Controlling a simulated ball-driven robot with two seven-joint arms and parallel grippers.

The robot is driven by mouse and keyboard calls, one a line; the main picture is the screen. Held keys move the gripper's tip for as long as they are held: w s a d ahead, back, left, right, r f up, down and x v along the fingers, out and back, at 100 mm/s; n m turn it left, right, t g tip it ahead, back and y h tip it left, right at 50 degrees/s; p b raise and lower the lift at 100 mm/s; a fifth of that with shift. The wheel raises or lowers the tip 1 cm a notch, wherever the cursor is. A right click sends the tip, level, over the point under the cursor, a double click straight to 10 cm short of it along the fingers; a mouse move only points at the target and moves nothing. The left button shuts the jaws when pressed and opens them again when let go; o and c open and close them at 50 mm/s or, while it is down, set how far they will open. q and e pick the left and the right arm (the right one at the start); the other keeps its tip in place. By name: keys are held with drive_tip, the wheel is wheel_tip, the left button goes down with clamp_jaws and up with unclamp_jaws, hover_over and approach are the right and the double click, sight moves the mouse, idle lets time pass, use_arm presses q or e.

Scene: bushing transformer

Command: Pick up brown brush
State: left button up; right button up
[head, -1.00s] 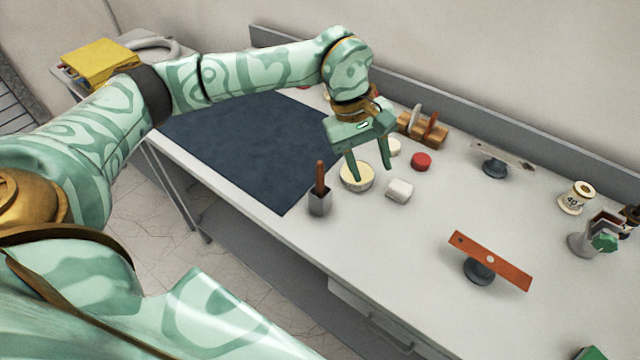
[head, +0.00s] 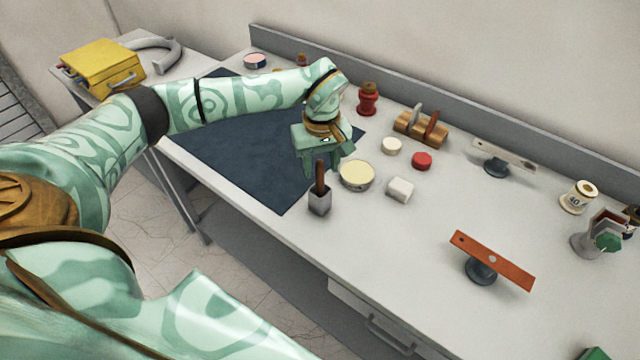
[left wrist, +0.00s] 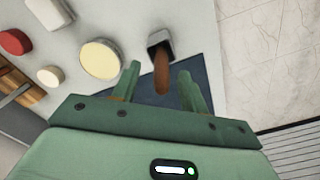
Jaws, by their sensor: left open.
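The gripper is open and holds nothing. I cannot tell whether a finger touches the handle. My right gripper is not in view.
A round cream-topped tin (head: 356,175) stands close right of the cup. A white block (head: 400,189), a red round piece (head: 422,160) and an orange bar on a stand (head: 491,261) lie further right. The dark mat (head: 235,150) is flat and bare.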

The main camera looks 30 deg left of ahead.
sight(320, 176)
use_arm(q)
drive_tip(key=f, duration=0.4)
drive_tip(key=shift+a+f, duration=0.1)
drive_tip(key=shift+a, duration=0.15)
clamp_jaws()
